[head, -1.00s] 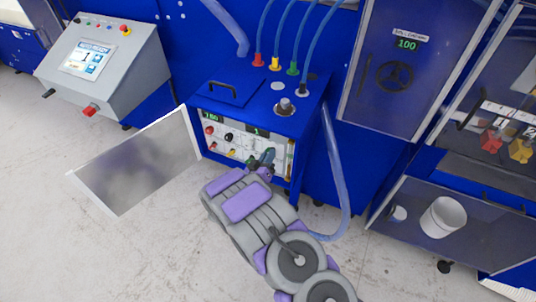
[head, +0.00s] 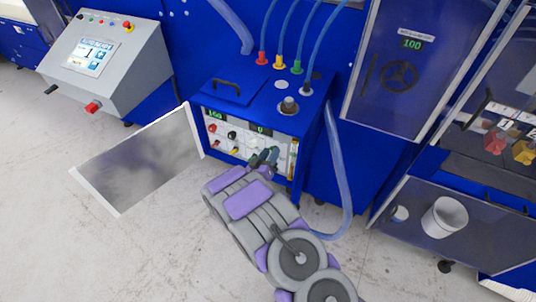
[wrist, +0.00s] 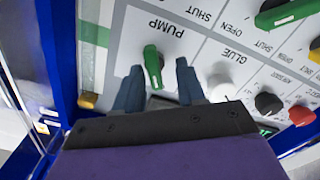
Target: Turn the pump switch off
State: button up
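The pump switch (wrist: 153,67) is a green knob beside the label PUMP, which appears upside down in the wrist view. My gripper (wrist: 159,84) is open, its two blue-grey fingers apart on either side of the switch, near the panel. Whether a finger touches the switch is not clear. In the head view my gripper (head: 265,157) is at the right part of the control panel (head: 230,142) on the blue cabinet (head: 238,111), and it hides the switch there.
The cabinet's door (head: 140,160) stands open at the left. A blue hose (head: 340,180) hangs at the right of the cabinet. In the wrist view a white knob (wrist: 221,88) and a black knob (wrist: 268,103) are beside the switch. The floor in front is clear.

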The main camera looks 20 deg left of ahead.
jog(key=shift+s+d, duration=0.1)
jog(key=s+a, duration=0.1)
jog(key=s, duration=1.6)
jog(key=shift+a, duration=0.3)
jog(key=shift+f, duration=0.1)
